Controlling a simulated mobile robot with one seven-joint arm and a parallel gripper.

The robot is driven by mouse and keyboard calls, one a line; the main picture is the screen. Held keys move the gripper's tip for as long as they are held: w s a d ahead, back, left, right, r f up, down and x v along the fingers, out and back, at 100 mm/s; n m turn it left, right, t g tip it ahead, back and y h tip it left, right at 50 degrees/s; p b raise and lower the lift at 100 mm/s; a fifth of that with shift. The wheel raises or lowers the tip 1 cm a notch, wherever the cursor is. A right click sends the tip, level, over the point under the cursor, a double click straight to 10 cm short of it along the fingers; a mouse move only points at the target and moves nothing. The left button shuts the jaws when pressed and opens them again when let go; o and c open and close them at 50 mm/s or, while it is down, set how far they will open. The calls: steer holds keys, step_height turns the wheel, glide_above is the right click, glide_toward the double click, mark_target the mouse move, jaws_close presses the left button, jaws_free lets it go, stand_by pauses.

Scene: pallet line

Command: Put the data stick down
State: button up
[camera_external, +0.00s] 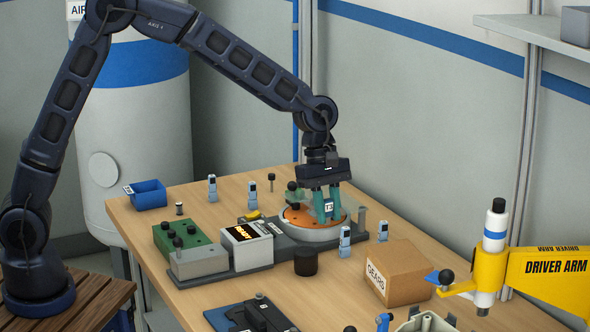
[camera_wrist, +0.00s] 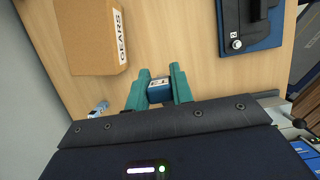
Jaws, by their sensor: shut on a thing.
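My gripper (camera_external: 328,212) has teal fingers and is shut on the data stick (camera_external: 328,206), a small blue piece with a pale label. In the outside view it is in front of or over the orange-topped round turntable (camera_external: 297,216); I cannot tell the exact height. In the wrist view the data stick (camera_wrist: 158,92) sits between the two fingertips (camera_wrist: 158,84), with bare table behind it. The fingers cover its sides.
The GEARS carton (camera_external: 400,272) stands to the right and several small pale-blue upright pieces (camera_external: 345,241) stand around. A dark cylinder (camera_external: 306,262), a blue bin (camera_external: 149,195), a green block (camera_external: 180,240) and a yellow driver arm (camera_external: 490,270) are also there.

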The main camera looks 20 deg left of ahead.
mark_target(330, 295)
step_height(330, 295, down, 16)
steer(key=shift+f, duration=0.25)
stand_by(0.4)
steer(key=shift+f, duration=0.15)
steer(key=o, duration=1)
steer(key=shift+c, duration=0.2)
